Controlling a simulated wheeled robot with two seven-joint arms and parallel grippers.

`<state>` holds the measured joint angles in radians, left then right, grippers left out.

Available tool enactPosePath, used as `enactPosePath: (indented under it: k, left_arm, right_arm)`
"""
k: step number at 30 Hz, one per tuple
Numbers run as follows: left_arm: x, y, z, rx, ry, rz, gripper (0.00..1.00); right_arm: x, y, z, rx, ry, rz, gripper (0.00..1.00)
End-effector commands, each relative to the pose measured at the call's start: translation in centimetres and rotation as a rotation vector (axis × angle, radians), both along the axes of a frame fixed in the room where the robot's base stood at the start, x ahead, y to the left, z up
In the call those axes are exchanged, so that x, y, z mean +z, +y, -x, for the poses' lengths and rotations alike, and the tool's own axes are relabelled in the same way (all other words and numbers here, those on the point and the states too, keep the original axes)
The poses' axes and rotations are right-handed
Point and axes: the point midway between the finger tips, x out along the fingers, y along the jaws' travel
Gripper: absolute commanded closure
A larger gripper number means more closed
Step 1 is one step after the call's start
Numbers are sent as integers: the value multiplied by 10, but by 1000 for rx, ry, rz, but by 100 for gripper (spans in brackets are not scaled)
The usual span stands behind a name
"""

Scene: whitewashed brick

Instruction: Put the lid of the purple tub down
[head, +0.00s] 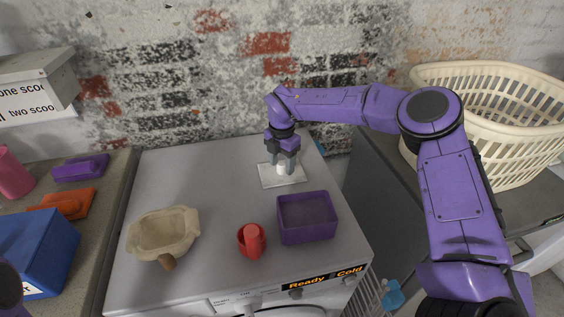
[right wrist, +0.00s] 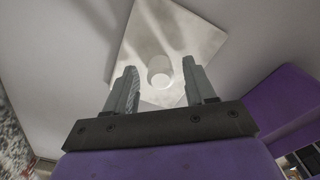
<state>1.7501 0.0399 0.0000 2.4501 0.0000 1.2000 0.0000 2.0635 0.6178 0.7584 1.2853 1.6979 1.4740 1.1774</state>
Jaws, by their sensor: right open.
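The purple tub (head: 307,218) stands open on the white machine top, to the right of the middle. A pale square lid (head: 297,180) with a round white knob lies flat on the machine top behind the tub. My right gripper (head: 284,167) is above the lid, pointing down. In the right wrist view the lid (right wrist: 205,40) fills the middle, and my right gripper (right wrist: 162,88) is open, one finger on each side of the knob (right wrist: 160,72), with gaps between. The tub also shows at the right edge there (right wrist: 275,105). My left gripper is not in view.
A red cup (head: 251,241) stands left of the tub, and a beige bowl with a handle (head: 163,232) farther left. A cream laundry basket (head: 500,110) stands at right. A blue box (head: 40,250) is on the left counter. The machine top's back left is clear.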

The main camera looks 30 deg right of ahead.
Motion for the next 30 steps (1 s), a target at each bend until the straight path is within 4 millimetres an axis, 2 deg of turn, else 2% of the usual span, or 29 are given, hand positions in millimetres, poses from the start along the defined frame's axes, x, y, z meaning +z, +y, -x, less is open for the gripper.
enactPosePath:
  k: [9,15,19,30]
  left_arm:
    - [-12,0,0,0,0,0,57]
    - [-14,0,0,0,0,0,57]
    - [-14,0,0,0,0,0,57]
    - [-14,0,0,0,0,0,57]
  right_arm:
    - [77,0,-1,-1,-6,0,45]
    - [112,0,-1,0,-2,0,45]
    - [120,0,-1,-1,-2,-1,45]
    - [120,0,-1,0,-1,0,45]
